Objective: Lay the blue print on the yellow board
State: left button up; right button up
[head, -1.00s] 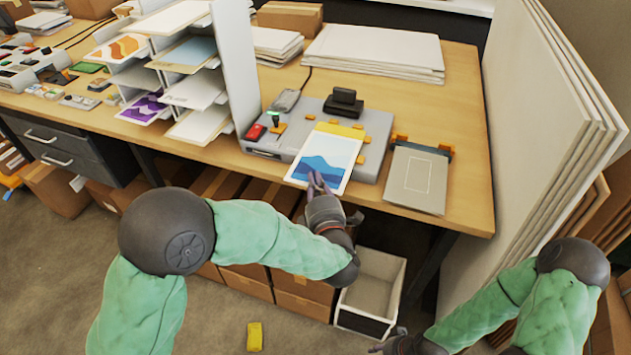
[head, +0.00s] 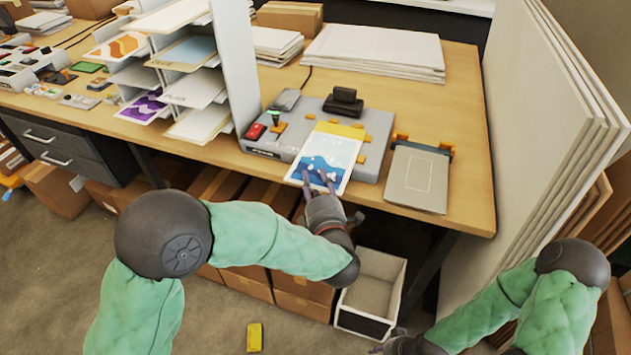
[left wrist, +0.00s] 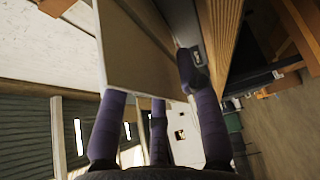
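The blue print (head: 322,165), white with blue wave shapes, lies on the grey press bed in the head view. A yellow strip, the visible part of the yellow board (head: 340,130), shows along its far edge; the rest of the board is hidden under the print. My left gripper (head: 317,178) is at the print's near edge with its purple fingers spread apart. In the left wrist view its fingers (left wrist: 155,105) stand apart around a pale sheet edge (left wrist: 130,50). My right gripper (head: 385,346) is low at the bottom, small and partly cut off.
A paper rack (head: 235,60) stands left; tall white panels (head: 545,120) stand right. An open bin (head: 372,285) is below.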

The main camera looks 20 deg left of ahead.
pick_arm(q)
jog(key=shift+s, duration=0.15)
jog(key=v, duration=1.1)
jog(key=shift+s+d, duration=0.2)
jog(key=shift+s, duration=0.1)
jog(key=w+d+f+m+g+h+p, duration=0.1)
jog(key=w+f+m+g+h+p, duration=0.2)
jog(key=f+m, duration=0.45)
jog(key=w+f+m+g+h+p, duration=0.1)
jog(key=w+f+m+g+h, duration=0.3)
jog(key=f, duration=0.7)
jog(key=s+f+m+g+h+p, duration=0.2)
jog(key=s+f+m+g+h, duration=0.3)
jog(key=s+f, duration=1.1)
jog(key=s+m+g, duration=0.3)
jog(key=m, duration=0.2)
jog(key=shift+d+h, duration=0.3)
jog(key=shift+h, duration=0.1)
